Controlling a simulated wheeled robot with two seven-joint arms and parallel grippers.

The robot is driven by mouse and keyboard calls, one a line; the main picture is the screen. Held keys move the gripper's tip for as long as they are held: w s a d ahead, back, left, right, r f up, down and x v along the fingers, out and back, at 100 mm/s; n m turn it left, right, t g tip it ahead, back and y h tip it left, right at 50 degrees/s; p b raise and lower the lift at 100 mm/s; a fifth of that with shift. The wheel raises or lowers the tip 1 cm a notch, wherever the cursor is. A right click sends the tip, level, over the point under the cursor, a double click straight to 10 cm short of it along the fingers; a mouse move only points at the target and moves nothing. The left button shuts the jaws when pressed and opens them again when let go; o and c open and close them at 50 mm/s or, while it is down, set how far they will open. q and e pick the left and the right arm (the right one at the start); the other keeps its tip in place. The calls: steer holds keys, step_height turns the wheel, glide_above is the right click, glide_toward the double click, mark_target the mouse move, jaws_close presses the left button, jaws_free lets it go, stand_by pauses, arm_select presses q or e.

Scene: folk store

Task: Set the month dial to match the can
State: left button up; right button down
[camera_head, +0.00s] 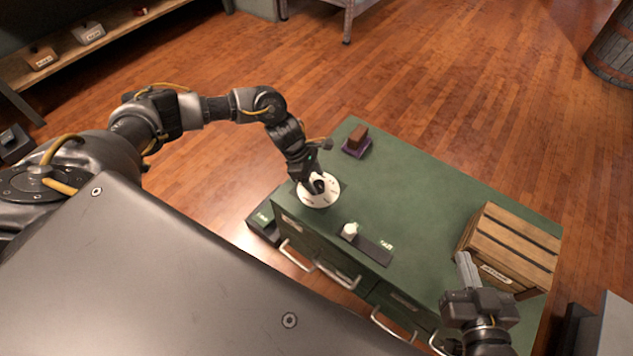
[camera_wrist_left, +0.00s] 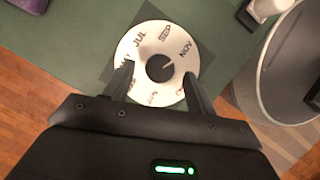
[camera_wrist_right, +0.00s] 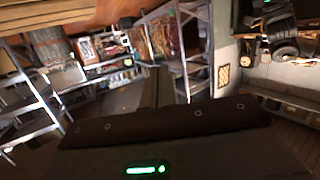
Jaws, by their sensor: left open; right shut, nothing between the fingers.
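The month dial is a round white disc (camera_head: 318,197) on the green cabinet top, near its left end. In the left wrist view the dial (camera_wrist_left: 137,50) shows JUL, SEP and NOV; other labels are partly hidden. Its dark central knob (camera_wrist_left: 160,68) has a light mark pointing right and slightly up, toward the NOV side. My left gripper (camera_head: 318,188) is over the dial, open; in its wrist view the fingers (camera_wrist_left: 160,75) lie either side of the knob. My right gripper (camera_head: 464,258) is shut and empty beside the wooden crate. I cannot make out a can.
The slatted wooden crate (camera_head: 513,245) stands at the right end of the green cabinet top (camera_head: 420,200). A brown block (camera_head: 358,134) sits on a purple base (camera_head: 357,150) at the far edge. A small white piece (camera_head: 350,230) is on a dark strip (camera_head: 374,250) near the drawers.

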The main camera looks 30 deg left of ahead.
arm_select(q)
steer(key=shift+x, duration=0.8)
arm_select(e)
steer(key=shift+a+r+t+y, duration=0.3)
steer(key=shift+a+r+t, duration=0.1)
steer(key=shift+r, duration=0.15)
arm_select(q)
steer(key=shift+c, duration=0.4)
steer(key=c, duration=0.9)
arm_select(e)
steer(key=shift+d+f, duration=0.1)
